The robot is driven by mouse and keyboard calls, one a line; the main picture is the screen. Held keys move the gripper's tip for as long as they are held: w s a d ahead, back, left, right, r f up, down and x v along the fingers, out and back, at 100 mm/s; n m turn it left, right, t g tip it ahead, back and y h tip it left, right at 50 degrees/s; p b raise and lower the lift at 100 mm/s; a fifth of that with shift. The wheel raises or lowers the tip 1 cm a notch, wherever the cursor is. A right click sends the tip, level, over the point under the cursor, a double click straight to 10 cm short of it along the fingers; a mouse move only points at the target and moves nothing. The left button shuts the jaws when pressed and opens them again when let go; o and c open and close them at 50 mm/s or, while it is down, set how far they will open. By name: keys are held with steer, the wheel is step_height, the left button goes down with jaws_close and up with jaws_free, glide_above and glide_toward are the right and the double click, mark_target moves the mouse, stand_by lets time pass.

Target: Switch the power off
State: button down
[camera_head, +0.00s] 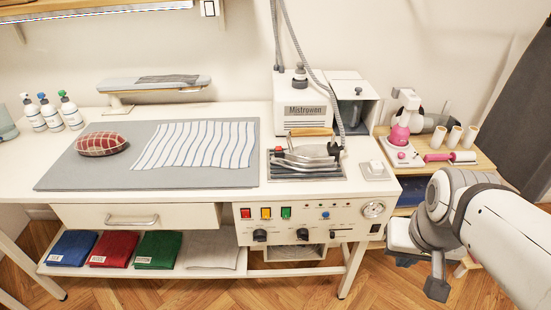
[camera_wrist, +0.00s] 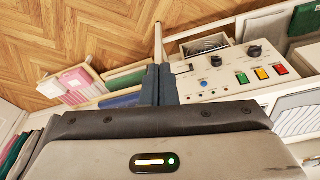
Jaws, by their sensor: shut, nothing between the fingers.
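The white control panel (camera_head: 310,222) is on the front of the ironing table. It carries a red switch (camera_head: 246,213), a yellow switch (camera_head: 266,213) and a green switch (camera_head: 286,212), black knobs (camera_head: 303,234), a small blue button (camera_head: 325,215) and a round gauge (camera_head: 373,210). Which control is the power is too small to read. The panel (camera_wrist: 217,72) also shows in the wrist view, turned around. My gripper (camera_head: 437,289) is shut and empty, to the right of the panel and apart from it. Its fingers (camera_wrist: 158,84) hide the panel's near end in the wrist view.
An iron (camera_head: 308,155) rests on the table before the steam station (camera_head: 305,103). A side shelf (camera_head: 470,150) with spools stands right of the table. Folded cloths (camera_head: 115,249) lie on the lower shelf. Wooden floor (camera_head: 200,292) is open in front.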

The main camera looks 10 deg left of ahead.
steer(key=shift+f, duration=0.1)
steer(key=w+a+f+n+t+y+b, duration=0.2)
steer(key=w+a+f+n+t+b, duration=0.25)
steer(key=w+f+n+b, duration=0.45)
steer(key=w+a+f+n+t+y+b, duration=0.1)
steer(key=w+a+f+n+t+b, duration=0.45)
steer(key=b, duration=0.55)
steer(key=s+a+f+n+g+y+b, duration=0.1)
steer(key=s+a+f+n+y+b, duration=0.1)
steer(key=a+f+n+y+b, duration=0.3)
steer(key=s+a+f+n+g+y+b, duration=0.2)
steer(key=a+f+n+y+b, duration=0.2)
steer(key=a+n+y+b, duration=0.4)
steer(key=a+n+b, duration=0.2)
steer(key=a+n, duration=0.1)
steer(key=shift+f+n+y+b, duration=0.3)
steer(key=shift+f+n, duration=0.05)
steer(key=shift+f, duration=0.05)
steer(key=shift+a, duration=0.15)
